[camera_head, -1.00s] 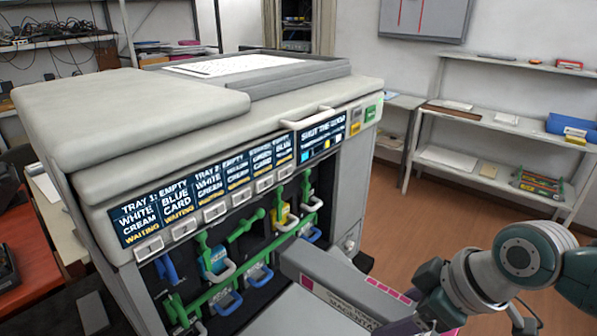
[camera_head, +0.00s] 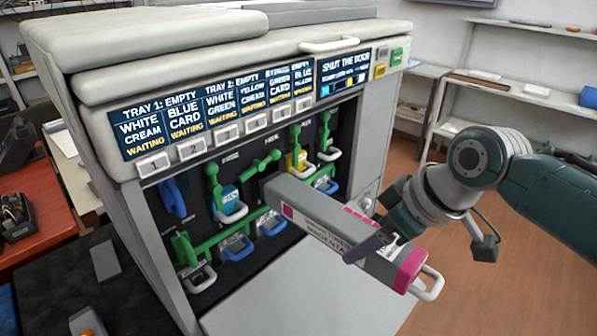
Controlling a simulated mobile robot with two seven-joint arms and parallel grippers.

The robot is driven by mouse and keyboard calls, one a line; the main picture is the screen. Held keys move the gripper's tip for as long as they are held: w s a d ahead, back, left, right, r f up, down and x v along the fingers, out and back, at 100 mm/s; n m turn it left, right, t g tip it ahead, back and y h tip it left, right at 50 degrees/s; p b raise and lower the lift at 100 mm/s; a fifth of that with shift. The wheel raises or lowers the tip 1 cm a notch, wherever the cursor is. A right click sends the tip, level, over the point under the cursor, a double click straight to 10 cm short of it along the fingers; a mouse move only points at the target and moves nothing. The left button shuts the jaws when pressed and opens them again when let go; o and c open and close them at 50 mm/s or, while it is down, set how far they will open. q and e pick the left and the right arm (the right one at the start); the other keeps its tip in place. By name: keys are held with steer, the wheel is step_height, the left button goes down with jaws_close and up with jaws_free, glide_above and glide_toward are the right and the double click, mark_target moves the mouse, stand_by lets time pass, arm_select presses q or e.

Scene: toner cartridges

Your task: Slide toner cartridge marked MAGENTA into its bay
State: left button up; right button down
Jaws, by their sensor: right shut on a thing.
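The long grey MAGENTA toner cartridge (camera_head: 325,226) has a pink end cap and a white loop handle. It points slantwise into the open front of the printer (camera_head: 150,200). My right gripper (camera_head: 378,246) is shut on it near its pink end. Its far end covers part of the bay row, between the blue-marked cartridge (camera_head: 229,203) and the yellow-marked cartridge (camera_head: 296,160). I cannot tell whether that end is inside a bay. A green lever (camera_head: 262,163) shows just above it; the bay opening behind is hidden. My left gripper is not in view.
Other green levers (camera_head: 211,172), blue latches (camera_head: 238,247) and white handles crowd the bay row. The lowered light-grey door panel (camera_head: 300,310) lies below the cartridge. Shelves (camera_head: 500,85) stand back right, with open floor before them.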

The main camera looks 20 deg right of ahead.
steer(key=shift+p, duration=0.4)
stand_by(0.8)
steer(key=shift+w+r, duration=0.1)
steer(key=shift+w, duration=0.15)
stand_by(0.6)
steer(key=shift+w+a, duration=0.1)
steer(key=shift+w, duration=0.05)
steer(key=shift+w+a+b, duration=0.3)
steer(key=shift+w+b, duration=0.15)
steer(key=shift+w, duration=0.25)
steer(key=shift+w, duration=0.15)
